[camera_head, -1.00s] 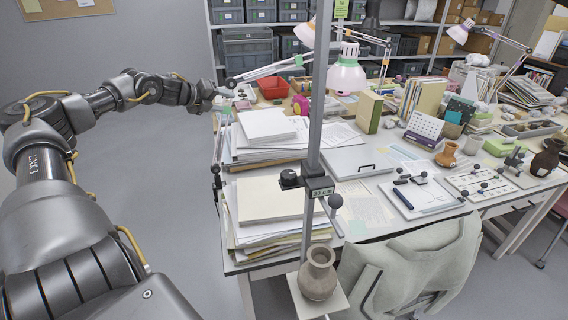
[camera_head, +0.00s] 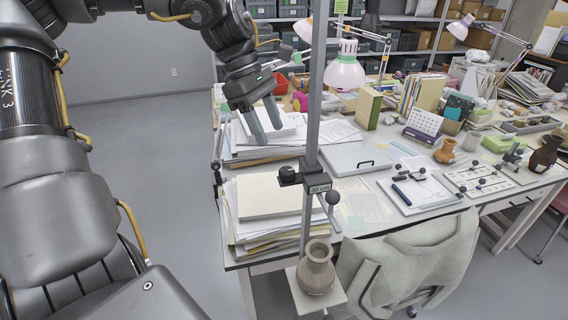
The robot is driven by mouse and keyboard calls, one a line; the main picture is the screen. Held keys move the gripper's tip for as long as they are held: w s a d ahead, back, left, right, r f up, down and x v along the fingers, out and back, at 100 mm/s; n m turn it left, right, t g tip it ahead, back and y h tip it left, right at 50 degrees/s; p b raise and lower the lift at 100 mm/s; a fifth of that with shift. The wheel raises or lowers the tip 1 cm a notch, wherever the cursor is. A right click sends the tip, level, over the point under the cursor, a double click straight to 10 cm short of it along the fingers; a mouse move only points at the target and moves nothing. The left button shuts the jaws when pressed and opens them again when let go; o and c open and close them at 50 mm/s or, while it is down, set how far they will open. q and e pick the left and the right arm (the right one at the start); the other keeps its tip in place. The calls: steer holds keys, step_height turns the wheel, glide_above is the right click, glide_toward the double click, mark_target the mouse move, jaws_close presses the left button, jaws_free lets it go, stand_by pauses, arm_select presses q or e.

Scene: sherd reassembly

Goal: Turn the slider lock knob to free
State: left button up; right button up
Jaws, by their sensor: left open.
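A vertical grey pole (camera_head: 315,90) carries a slider (camera_head: 318,182) with a "30 cm" label. A dark knob (camera_head: 288,175) sticks out on the slider's left side. A ball-ended lever (camera_head: 333,198) shows at its right; I cannot tell for sure which of the two is the lock knob. A brown vase (camera_head: 316,268) stands upright on a small square plate (camera_head: 334,288) low on the pole. My left gripper (camera_head: 266,128) is open and empty, fingers pointing down, left of the pole and above the knob, apart from both. My right gripper is not in view.
Stacked papers (camera_head: 262,196) lie left of and behind the slider. A draped pale jacket (camera_head: 410,268) is right of the vase. A lamp (camera_head: 346,72) and books crowd the table behind. Open floor (camera_head: 140,190) lies to the left.

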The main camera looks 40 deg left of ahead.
mark_target(286, 170)
arm_select(q)
steer(key=p+x, duration=0.1)
steer(key=x, duration=0.8)
steer(key=shift+w+f+p, duration=0.15)
steer(key=shift+f+p, duration=0.25)
steer(key=shift+c, duration=0.4)
